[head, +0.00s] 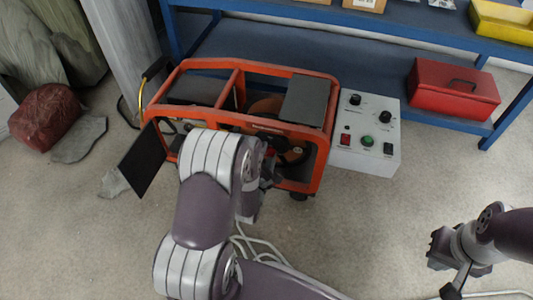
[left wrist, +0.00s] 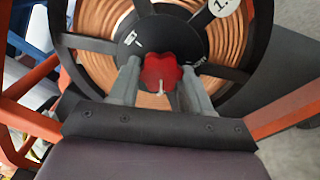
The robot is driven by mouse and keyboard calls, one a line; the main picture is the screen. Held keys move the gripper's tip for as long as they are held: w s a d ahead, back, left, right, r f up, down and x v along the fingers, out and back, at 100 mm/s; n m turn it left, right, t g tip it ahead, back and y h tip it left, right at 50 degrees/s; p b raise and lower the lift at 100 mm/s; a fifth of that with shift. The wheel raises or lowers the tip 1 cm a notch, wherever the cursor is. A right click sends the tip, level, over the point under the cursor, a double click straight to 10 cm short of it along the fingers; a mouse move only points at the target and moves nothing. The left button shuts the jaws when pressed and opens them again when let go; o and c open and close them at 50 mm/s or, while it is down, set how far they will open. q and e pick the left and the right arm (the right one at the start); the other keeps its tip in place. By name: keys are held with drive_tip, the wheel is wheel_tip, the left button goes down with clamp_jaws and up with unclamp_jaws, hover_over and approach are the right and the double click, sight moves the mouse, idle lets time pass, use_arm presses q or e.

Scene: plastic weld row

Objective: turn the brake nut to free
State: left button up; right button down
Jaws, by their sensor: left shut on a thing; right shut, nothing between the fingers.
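The brake nut (left wrist: 161,70) is a red lobed knob at the centre of a black hub (left wrist: 160,36) on a spool of copper-coloured wire (left wrist: 105,20). My left gripper (left wrist: 163,78) is shut on the nut, one grey finger on each side. A small pale pointer on the nut points down in the left wrist view. The hub carries white marks at upper left and right, too small to read. In the head view my left arm hides the nut and most of my left gripper (head: 268,172). My right gripper (head: 440,250) is shut and empty over the floor at right.
The spool sits inside an orange-framed machine (head: 232,90) with a dark hanging panel (head: 143,160) at its left. A grey control box (head: 366,133) stands at its right. Behind are a blue shelf (head: 290,45) and a red toolbox (head: 454,90).

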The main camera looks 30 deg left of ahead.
idle(0.3)
use_arm(q)
drive_tip(key=o, duration=1)
drive_tip(key=shift+o, duration=0.2)
